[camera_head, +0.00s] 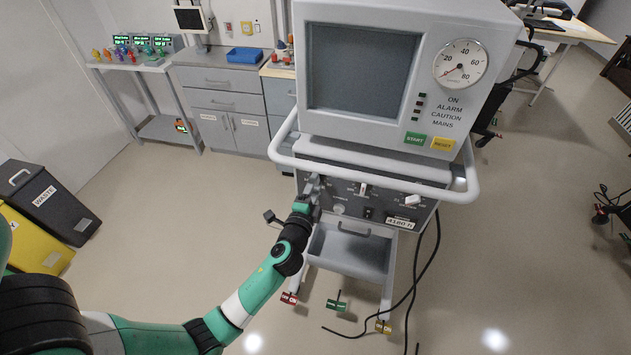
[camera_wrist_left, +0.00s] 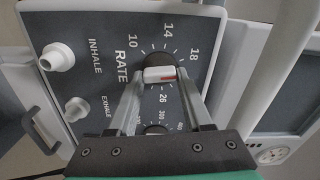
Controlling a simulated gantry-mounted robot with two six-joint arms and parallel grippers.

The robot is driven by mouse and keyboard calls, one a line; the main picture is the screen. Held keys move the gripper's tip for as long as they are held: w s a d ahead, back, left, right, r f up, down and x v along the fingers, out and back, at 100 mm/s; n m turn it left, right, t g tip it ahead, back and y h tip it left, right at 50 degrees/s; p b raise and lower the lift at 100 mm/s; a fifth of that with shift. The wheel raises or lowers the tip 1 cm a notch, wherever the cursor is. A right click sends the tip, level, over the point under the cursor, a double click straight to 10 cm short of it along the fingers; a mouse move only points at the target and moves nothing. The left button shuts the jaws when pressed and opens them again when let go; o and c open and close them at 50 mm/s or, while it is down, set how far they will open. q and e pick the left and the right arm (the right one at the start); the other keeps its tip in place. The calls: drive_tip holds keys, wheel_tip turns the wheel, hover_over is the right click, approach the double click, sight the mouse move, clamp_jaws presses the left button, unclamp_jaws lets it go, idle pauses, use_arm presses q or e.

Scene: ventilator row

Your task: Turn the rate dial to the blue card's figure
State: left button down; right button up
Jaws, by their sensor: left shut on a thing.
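My left gripper (camera_wrist_left: 161,79) is shut on the knob, one finger on each side. In the head view my left gripper (camera_head: 313,188) is at the left of the ventilator's (camera_head: 365,160) control panel and hides the dial. I cannot make out a blue card. My right gripper is not in view.
White INHALE (camera_wrist_left: 57,57) and EXHALE (camera_wrist_left: 76,108) ports sit beside the dial. A white rail (camera_head: 290,160) runs around the ventilator above the panel. A black cable (camera_head: 425,265) hangs at its right. A blue tray (camera_head: 244,55) is on the back counter.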

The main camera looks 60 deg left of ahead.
use_arm(q)
drive_tip(key=shift+f+m+p, duration=0.1)
drive_tip(key=shift+m+p, duration=0.8)
drive_tip(key=shift+m, duration=2.5)
drive_tip(key=shift+c, duration=1.6)
unclamp_jaws()
drive_tip(key=v, duration=1.1)
drive_tip(key=shift+s+d+b, duration=0.2)
drive_tip(key=shift+s+b, duration=0.05)
drive_tip(key=shift+b, duration=0.2)
